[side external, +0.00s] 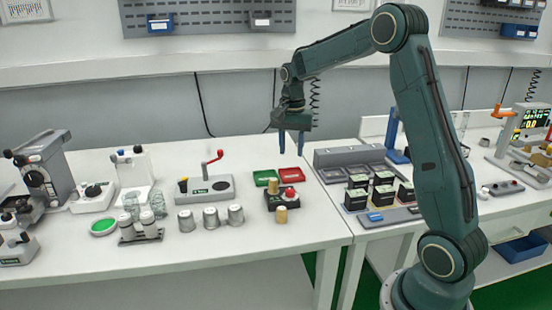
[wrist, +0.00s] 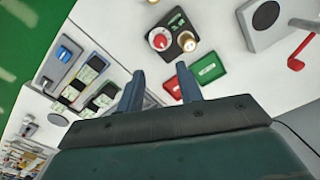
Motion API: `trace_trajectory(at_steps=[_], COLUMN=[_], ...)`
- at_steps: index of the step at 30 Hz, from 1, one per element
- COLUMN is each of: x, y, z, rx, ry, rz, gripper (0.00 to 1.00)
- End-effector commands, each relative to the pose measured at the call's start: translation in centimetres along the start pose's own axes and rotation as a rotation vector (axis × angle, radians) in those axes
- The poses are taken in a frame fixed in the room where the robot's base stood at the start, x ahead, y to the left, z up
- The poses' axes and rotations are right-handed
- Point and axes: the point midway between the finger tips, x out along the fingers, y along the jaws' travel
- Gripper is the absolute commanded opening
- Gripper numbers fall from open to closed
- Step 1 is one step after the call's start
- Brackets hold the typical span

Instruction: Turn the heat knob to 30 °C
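A small dark unit (side external: 272,200) stands on the white table, left of the table seam. A red knob (side external: 289,192) sits on its top; in the wrist view the red knob (wrist: 160,41) lies on a round white dial. A tan knob-like cylinder (side external: 281,215) is beside it, also visible in the wrist view (wrist: 188,42). I cannot read any marks, so I cannot tell which is the heat knob or its setting. My gripper (side external: 291,147) is open and empty, pointing down above and behind the unit. Its fingertips (wrist: 160,72) are apart from everything.
A green tray (side external: 265,178) and a red tray (side external: 291,174) lie behind the unit. Metal cups (side external: 211,217) and a grey box with a red crank (side external: 212,162) stand to its left. To the right is a grey rack (side external: 350,156) and several black-and-green blocks (side external: 357,199).

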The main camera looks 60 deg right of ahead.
Motion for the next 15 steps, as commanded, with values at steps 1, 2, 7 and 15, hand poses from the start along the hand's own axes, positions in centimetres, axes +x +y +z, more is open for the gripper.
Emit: trace_trajectory(at_steps=[1, 2, 7, 15], x=[0.2, 0.2, 0.3, 1.5], y=[0.0, 0.0, 0.0, 0.0], z=[-0.2, -0.2, -0.3, -0.2], rx=[0.007, 0.009, 0.010, 0.009], ry=[-0.002, -0.002, -0.002, -0.004], rz=[0.002, 0.003, 0.002, 0.004], gripper=[0.36, 0.36, 0.36, 0.36])
